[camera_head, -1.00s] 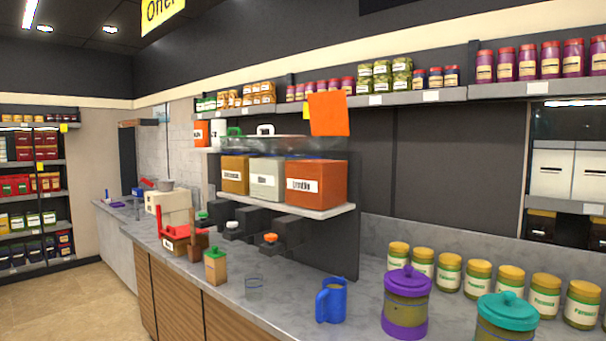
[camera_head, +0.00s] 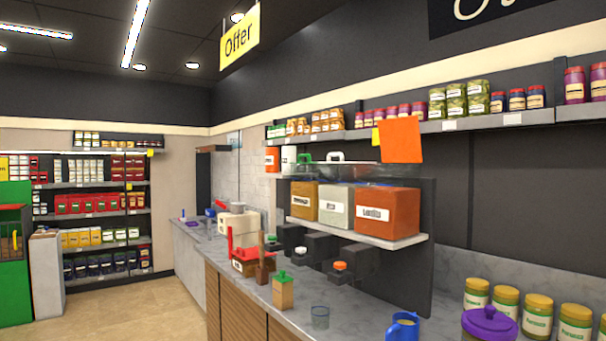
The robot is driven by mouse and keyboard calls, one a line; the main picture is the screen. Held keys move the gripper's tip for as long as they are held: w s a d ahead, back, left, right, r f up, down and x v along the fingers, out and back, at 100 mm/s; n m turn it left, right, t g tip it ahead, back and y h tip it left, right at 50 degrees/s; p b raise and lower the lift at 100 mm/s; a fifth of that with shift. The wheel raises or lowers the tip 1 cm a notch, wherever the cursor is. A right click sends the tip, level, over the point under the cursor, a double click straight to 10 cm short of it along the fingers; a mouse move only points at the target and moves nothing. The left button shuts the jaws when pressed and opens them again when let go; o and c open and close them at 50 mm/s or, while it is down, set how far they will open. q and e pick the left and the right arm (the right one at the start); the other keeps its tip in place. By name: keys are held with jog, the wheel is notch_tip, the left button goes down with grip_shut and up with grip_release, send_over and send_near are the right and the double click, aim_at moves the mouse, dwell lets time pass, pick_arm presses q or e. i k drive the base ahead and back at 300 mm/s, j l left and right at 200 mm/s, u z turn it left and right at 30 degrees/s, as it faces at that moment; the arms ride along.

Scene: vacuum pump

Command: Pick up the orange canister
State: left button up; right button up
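An orange box-shaped container (camera_head: 387,212) with a white label sits on the small wall shelf above the counter, right of centre. A white container (camera_head: 336,203) and a brown one (camera_head: 305,200) stand in a row to its left. A smaller orange canister (camera_head: 272,160) stands farther back to the left, beside a white one (camera_head: 289,158). I cannot tell which orange one the task names. Neither of my grippers is in view.
The floor (camera_head: 130,305) at left is clear.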

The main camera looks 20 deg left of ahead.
aim_at(271, 153)
jog(key=i+j, duration=0.15)
jog(key=j, duration=0.25)
jog(key=i+j+z, duration=0.1)
jog(key=j, duration=0.25)
jog(key=i+j, duration=0.25)
jog(key=j, duration=0.15)
jog(key=i+j+z, duration=0.35)
jog(key=j, duration=1.15)
jog(key=i+j+z, duration=0.35)
jog(key=j, duration=1.25)
jog(key=j+z, duration=0.4)
jog(key=j, duration=1.15)
